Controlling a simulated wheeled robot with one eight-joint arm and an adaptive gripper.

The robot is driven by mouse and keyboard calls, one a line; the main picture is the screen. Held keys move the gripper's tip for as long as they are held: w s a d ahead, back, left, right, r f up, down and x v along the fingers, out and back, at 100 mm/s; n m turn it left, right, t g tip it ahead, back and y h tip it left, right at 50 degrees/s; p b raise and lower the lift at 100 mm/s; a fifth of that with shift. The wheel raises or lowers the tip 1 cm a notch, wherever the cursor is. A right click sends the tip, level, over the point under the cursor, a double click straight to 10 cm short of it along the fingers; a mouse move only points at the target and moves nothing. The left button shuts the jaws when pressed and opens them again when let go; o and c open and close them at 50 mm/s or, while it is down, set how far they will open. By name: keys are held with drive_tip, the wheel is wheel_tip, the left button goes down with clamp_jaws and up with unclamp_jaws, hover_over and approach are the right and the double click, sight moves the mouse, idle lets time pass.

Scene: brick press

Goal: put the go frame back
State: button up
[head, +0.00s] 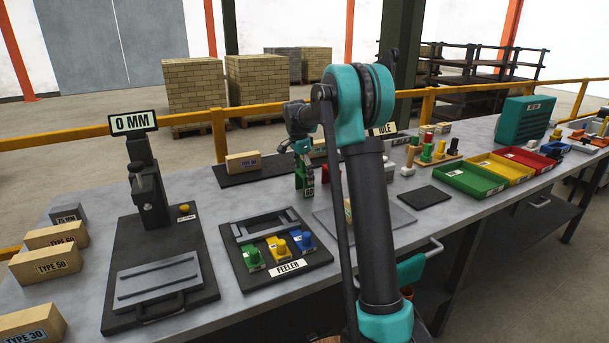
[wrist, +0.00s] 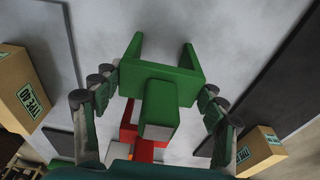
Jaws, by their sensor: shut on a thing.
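The go frame is a green U-shaped piece with two prongs. In the head view the go frame (head: 300,186) hangs from my gripper (head: 303,163) above the bench, with a small GO label on its lower right. In the wrist view my gripper (wrist: 158,95) is shut on the go frame (wrist: 160,72), with one finger on each side. The prongs point away from the wrist camera. A red piece (wrist: 128,113) shows partly behind the go frame in the wrist view; the rest of it is hidden. I cannot tell whether the frame touches the bench.
A dark FEELER tray (head: 239,265) holds green, yellow and blue feelers. A press marked 0 MM (head: 150,190) stands left of it. A brick (head: 243,162) lies on a dark mat behind. Right are a peg rack (head: 450,157) and coloured bins (head: 470,181). My arm hides part of the bench.

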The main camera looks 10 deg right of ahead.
sight(300, 173)
drive_tip(key=shift+f, duration=0.15)
drive_tip(key=o, duration=1.5)
drive_tip(key=shift+c, duration=0.2)
wheel_tip(300, 173, up, 12)
drive_tip(key=a, duration=0.1)
drive_tip(key=shift+s+a, duration=0.25)
drive_tip(key=shift+a, duration=0.1)
